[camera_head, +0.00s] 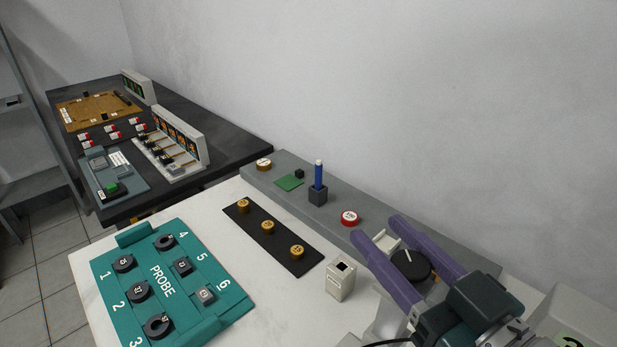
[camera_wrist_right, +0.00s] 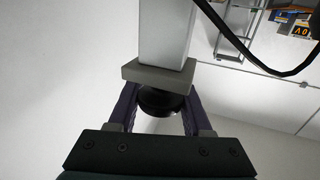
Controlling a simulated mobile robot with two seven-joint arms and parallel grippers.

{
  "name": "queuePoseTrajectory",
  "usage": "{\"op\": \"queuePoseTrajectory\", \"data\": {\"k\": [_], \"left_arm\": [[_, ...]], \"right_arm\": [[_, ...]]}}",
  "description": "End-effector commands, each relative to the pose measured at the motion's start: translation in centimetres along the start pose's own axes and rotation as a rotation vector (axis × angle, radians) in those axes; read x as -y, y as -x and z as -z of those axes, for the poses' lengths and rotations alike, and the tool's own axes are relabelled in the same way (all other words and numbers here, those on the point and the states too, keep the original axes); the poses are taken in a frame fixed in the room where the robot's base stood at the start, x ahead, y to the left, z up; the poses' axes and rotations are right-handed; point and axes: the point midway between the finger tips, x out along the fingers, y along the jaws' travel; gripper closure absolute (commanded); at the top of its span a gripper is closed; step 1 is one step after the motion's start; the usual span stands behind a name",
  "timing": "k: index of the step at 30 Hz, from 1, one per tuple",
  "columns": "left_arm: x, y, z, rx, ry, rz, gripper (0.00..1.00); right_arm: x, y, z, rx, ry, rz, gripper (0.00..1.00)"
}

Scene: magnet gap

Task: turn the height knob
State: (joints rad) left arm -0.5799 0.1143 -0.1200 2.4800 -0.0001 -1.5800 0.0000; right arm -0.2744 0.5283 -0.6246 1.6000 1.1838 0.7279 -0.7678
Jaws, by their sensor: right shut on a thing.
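The height knob (camera_head: 411,265) is a round black knob with a white pointer line, at the right of the head view. My right gripper (camera_head: 376,233) has long purple fingers, one on each side of the knob, and is shut on it. The right wrist view shows the dark knob (camera_wrist_right: 160,102) between the two fingers, below a grey block and a pale column (camera_wrist_right: 163,35). My left gripper is not in view.
A white socket block (camera_head: 341,280) stands left of the right gripper. A teal PROBE tray (camera_head: 215,265) and a black strip with brass weights (camera_head: 262,242) lie left.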

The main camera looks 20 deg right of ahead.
Motion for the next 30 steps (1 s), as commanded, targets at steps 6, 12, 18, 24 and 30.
{"op": "queuePoseTrajectory", "data": {"k": [6,12,18,24,30], "left_arm": [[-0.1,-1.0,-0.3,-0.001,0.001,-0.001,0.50],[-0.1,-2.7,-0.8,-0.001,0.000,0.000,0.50],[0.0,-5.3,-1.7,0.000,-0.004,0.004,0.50],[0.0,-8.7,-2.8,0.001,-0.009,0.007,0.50],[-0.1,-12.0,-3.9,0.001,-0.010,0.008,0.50]], "right_arm": [[0.3,0.0,-0.2,0.000,0.007,0.132,1.00],[0.8,0.1,-0.5,0.000,0.011,0.312,1.00],[1.3,0.3,-0.8,-0.002,0.014,0.502,1.00],[1.8,0.6,-0.9,-0.002,0.017,0.691,1.00],[2.2,1.0,-0.9,-0.003,0.016,0.877,1.00]]}}
